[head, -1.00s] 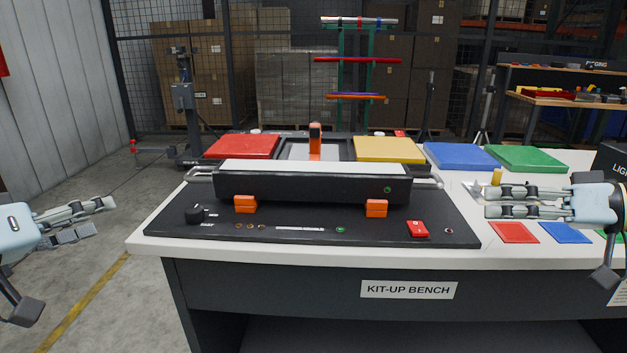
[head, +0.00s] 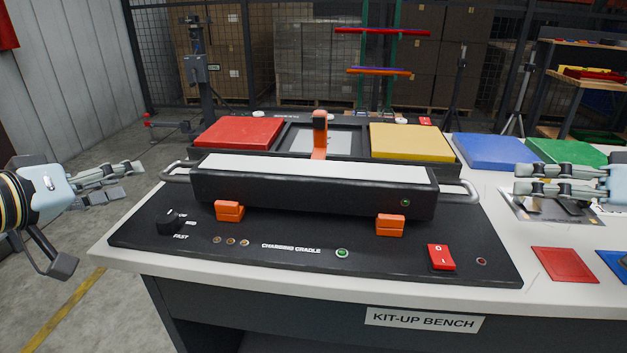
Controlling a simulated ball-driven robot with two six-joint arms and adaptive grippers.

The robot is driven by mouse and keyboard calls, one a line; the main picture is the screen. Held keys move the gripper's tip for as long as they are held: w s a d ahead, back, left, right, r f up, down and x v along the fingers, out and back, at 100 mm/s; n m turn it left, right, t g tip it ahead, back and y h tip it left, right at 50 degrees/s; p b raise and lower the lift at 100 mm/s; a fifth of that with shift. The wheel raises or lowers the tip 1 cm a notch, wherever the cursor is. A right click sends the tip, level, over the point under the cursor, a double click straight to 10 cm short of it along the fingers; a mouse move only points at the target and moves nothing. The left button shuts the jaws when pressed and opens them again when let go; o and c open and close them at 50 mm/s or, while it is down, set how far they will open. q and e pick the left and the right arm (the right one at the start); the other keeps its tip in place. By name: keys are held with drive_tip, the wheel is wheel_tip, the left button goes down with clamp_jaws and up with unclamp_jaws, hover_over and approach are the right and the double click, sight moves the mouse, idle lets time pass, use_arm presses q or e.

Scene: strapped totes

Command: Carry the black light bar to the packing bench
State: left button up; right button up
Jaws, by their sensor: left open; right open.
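The black light bar (head: 300,193) has a white top and a loop handle at each end. It rests in the black charging cradle (head: 180,255) on the kit-up bench (head: 115,247), with orange clips along its front edge and an orange latch (head: 319,135) upright behind it. A small green light shows near its right end. My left gripper (head: 138,182) is open and empty, left of the bar's left handle and apart from it. My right gripper (head: 522,182) is open and empty, right of the bar's right handle and apart from it. The packing bench cannot be clearly told.
Red (head: 238,133) and yellow (head: 411,142) pads lie behind the bar. Blue (head: 497,152) and green (head: 566,152) pads lie to the right. The cradle has a red switch (head: 440,257). A shelf bench (head: 590,85) stands at the back right. Open floor lies left.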

sight(183, 164)
use_arm(q)
drive_tip(key=shift+w, duration=0.1)
use_arm(e)
drive_tip(key=shift+w, duration=0.1)
use_arm(q)
drive_tip(key=x, duration=1)
drive_tip(key=shift+w+d+f, duration=0.15)
drive_tip(key=shift+w+f, duration=0.05)
drive_tip(key=shift+w, duration=0.15)
use_arm(e)
drive_tip(key=x, duration=1)
drive_tip(key=shift+w+a+f, duration=0.1)
drive_tip(key=shift+w+a, duration=0.1)
drive_tip(key=shift+a, duration=0.15)
use_arm(q)
clamp_jaws()
use_arm(e)
drive_tip(key=c, duration=1)
clamp_jaws()
use_arm(q)
drive_tip(key=shift+r, duration=0.1)
drive_tip(key=shift+d, duration=0.1)
use_arm(e)
drive_tip(key=shift+a, duration=0.1)
